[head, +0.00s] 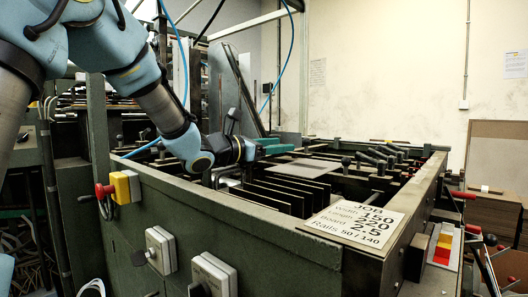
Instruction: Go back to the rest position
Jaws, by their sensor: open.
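My arm reaches in from the upper left of the head view. My gripper (279,147) is at its end, pointing right, above the open top of the dark green feeder machine (240,222). It is open, seen from the side, and no board shows in it. Whether the fingertips touch anything is hard to tell from this angle.
Upright dark dividers (288,192) stand below the gripper. A job card (354,221) lies on the front right rim. A red stop button (104,191) sticks out at the left. Black-handled levers (372,158) line the far side. Blue hoses and a metal frame rise behind.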

